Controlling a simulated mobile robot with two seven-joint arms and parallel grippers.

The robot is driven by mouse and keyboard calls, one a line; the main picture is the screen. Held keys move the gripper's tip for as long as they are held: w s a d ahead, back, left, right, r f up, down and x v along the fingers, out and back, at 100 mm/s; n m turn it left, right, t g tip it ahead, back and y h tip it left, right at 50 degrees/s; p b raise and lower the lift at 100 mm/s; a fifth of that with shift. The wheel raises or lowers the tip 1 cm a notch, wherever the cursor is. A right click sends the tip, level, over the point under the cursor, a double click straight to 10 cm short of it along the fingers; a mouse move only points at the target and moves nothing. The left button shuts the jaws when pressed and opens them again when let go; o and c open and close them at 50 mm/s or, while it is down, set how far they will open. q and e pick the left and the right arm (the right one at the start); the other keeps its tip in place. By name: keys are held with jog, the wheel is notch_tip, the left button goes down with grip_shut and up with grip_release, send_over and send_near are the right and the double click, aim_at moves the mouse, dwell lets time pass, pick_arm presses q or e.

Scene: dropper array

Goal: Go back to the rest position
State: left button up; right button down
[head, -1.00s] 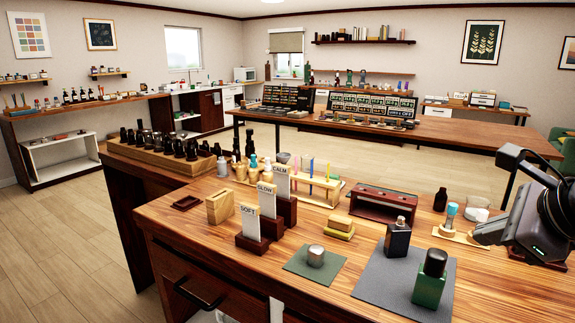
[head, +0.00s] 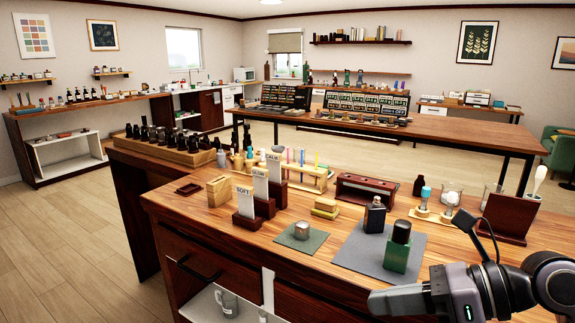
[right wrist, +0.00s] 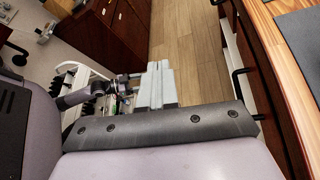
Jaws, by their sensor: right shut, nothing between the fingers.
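In the right wrist view the bench's edge (right wrist: 268,45) runs down the right side, with the floor (right wrist: 185,40) beyond.
On the bench, a green bottle (head: 396,253) and a dark bottle (head: 374,217) stand on a grey mat (head: 350,258). A metal cup (head: 301,230) stands on a green mat. Label cards in wooden stands, droppers and a brown stand (head: 505,217) are farther back.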

jog(key=d+f+m+t+h, duration=0.3)
jog(key=f+m+t, duration=0.45)
jog(key=m, duration=0.95)
jog(key=d+f+m+t+h, duration=0.25)
jog(key=f+m+t, duration=0.45)
jog(key=m, duration=1)
jog(key=s+f+m+g+h, duration=0.2)
jog(key=s+f+m+g, duration=0.2)
jog(key=f, duration=0.6)
jog(key=s+d+f+m+g+h, duration=0.1)
jog(key=s+f+m+g+h, duration=0.2)
jog(key=s+f+m, duration=0.3)
notch_tip(320, 180, down, 4)
jog(key=s+g, duration=0.1)
jog(key=s, duration=0.1)
jog(key=shift+s+f, duration=0.15)
jog(key=shift+s, duration=0.15)
